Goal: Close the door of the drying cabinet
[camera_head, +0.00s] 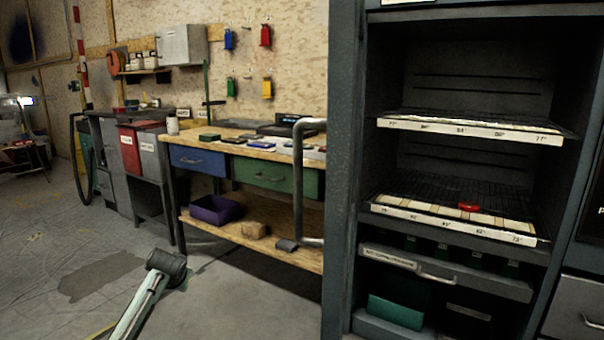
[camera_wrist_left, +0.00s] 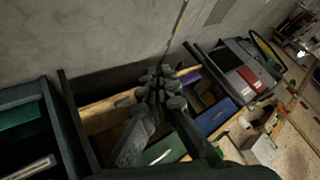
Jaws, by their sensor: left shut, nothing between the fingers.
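The drying cabinet (camera_head: 370,200) stands at the right in the head view, its front open and its wire shelves showing. Its dark grey door (camera_head: 343,150) stands wide open, seen nearly edge-on at the cabinet's left side. A long grey bar handle (camera_head: 299,185) sticks out to the left of the door, in front of the workbench. My left gripper (camera_wrist_left: 157,85) is shut and empty in the left wrist view, apart from the door. In the head view, part of my left arm shows low at the left, well away from the handle. My right gripper is not in view.
A workbench (camera_head: 270,155) with a blue drawer (camera_head: 198,161) and a green drawer (camera_head: 275,175) stands behind the handle. A purple bin (camera_head: 215,209) sits on its lower shelf. A red piece (camera_head: 468,207) lies on a cabinet shelf. The floor at the left is clear.

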